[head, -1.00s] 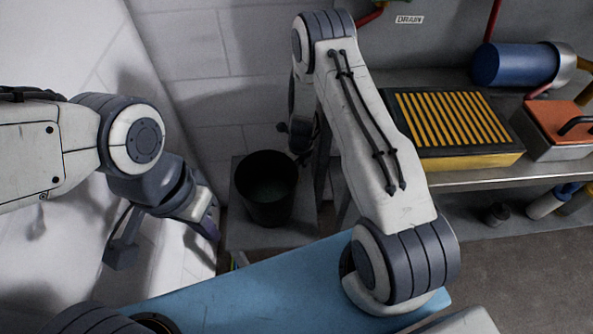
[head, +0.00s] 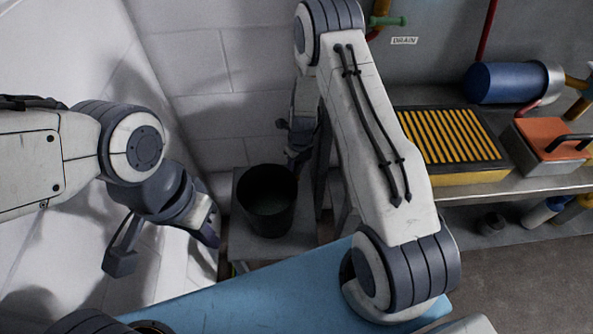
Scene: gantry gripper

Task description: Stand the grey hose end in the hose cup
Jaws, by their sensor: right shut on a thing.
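A black open container (head: 267,205), which looks like the hose cup, stands upright on a small grey stand. My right gripper (head: 294,160) points down by its far right rim, small and dark. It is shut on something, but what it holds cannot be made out. I cannot tell whether the gripper is over the opening or behind the rim. No grey hose end can be picked out in this view. My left gripper (head: 208,234) hangs left of the stand, apart from the container. Its fingers are too dark to read.
The grey stand (head: 245,235) sits near a white block wall (head: 195,70). A blue surface (head: 270,290) lies in front. At right a metal shelf (head: 530,183) bears a yellow-slatted filter (head: 455,140), an orange-lidded box (head: 548,140) and a blue cylinder (head: 500,83).

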